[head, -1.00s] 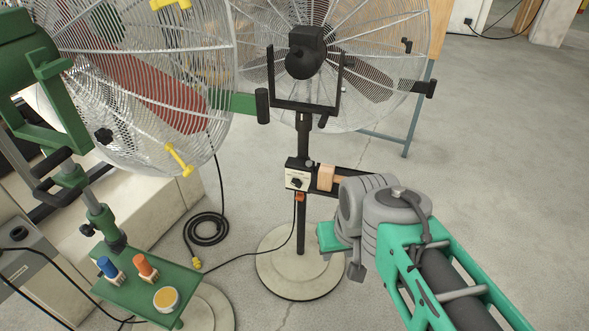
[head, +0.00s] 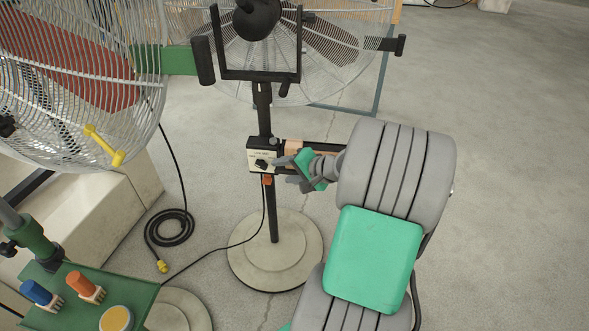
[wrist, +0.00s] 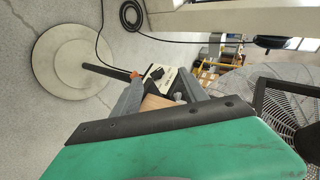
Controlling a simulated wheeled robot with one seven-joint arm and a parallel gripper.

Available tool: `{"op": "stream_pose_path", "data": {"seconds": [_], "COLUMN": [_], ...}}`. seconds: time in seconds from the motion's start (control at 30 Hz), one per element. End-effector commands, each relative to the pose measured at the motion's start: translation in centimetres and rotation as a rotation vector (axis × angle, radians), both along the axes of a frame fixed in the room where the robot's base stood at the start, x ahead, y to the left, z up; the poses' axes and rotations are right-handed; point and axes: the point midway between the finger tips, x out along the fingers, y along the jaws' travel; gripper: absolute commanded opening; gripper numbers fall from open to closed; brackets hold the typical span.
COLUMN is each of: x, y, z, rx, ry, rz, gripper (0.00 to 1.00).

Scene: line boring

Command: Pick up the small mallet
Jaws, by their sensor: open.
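A pale wooden block, which looks like the small mallet's head (head: 293,147), is on the narrow black shelf beside the control box of the rear fan stand. My gripper (head: 287,170) is at the shelf, in front of the block, and partly covers it. In the wrist view my gripper (wrist: 158,94) has its two grey fingers apart, and the wooden mallet (wrist: 153,103) shows between them. I cannot tell whether the fingers touch it. The mallet's handle is not clearly visible.
The control box (head: 261,158) with a black knob is just left of my fingers. The fan's black post (head: 273,215) rises from a round base (head: 245,262). A green shelf (head: 65,312) with orange and blue-topped items is at lower left. Open floor lies right.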

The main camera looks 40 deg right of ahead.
Motion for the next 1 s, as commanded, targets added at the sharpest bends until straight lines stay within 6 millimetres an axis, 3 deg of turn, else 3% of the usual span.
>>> {"op": "stream_pose_path", "data": {"seconds": [0.03, 0.1, 0.23, 0.37, 0.77, 1.0], "x": [-1.0, -2.5, -4.9, -4.4, 1.9, 2.3], "y": [-4.2, -8.7, -13.3, -14.2, -14.3, -14.4], "z": [-2.6, -3.0, -2.7, -2.5, -3.3, -3.3], "rx": [0.111, 0.243, 0.374, 0.402, 0.399, 0.397], "ry": [-0.073, -0.186, -0.318, -0.349, -0.346, -0.346], "rz": [-0.131, -0.276, -0.419, -0.445, -0.443, -0.445], "gripper": [0.51, 0.51, 0.51, 0.51, 0.51, 0.51]}}
